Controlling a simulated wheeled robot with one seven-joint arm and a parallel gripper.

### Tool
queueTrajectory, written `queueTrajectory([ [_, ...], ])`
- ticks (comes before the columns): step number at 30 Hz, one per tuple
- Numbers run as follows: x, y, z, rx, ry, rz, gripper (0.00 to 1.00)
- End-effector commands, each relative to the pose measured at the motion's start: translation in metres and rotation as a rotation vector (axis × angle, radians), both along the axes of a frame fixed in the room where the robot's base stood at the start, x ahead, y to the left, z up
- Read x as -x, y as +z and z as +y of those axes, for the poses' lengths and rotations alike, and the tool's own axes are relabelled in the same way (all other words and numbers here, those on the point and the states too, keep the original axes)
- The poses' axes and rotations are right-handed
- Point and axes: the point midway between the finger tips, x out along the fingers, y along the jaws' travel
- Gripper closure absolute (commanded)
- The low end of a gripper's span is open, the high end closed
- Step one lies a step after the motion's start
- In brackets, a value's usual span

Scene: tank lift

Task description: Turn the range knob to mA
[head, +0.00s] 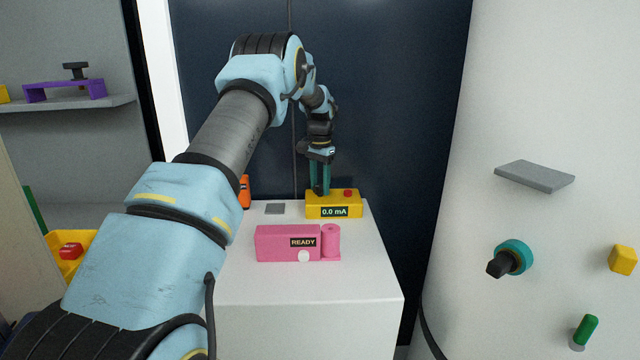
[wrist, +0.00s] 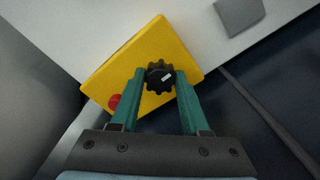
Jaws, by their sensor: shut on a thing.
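The yellow meter box (head: 345,199) stands at the back of the white cabinet top, and its display (head: 334,212) reads "0.0 mA". A red button (head: 348,193) is on its top, also seen in the wrist view (wrist: 115,102). The black ribbed range knob (wrist: 159,74) sits on the yellow box (wrist: 180,50) with a white pointer mark. My gripper (wrist: 159,79) points down from above, its teal fingers on both sides of the knob, shut on it. In the head view my gripper (head: 320,190) hides the knob.
A pink device (head: 275,243) reading "READY" stands in front of the yellow box on the white cabinet (head: 350,275). A grey plate (head: 274,208) and an orange object (head: 245,191) are to the left. A dark panel rises close behind.

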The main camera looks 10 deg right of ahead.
Motion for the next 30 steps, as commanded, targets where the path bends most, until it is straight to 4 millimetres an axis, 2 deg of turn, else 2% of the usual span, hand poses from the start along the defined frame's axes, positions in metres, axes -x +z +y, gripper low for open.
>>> queueTrajectory([
  [19,-0.0005,0.0005,-0.0001,0.001,-0.049,-0.002,1.0],
  [20,-0.0005,0.0005,-0.0001,0.001,-0.049,-0.002,0.52],
  [27,-0.0002,0.0002,-0.0001,0.001,-0.048,-0.001,0.25],
  [30,-0.0001,0.0002,0.0,0.001,-0.048,-0.001,0.24],
])
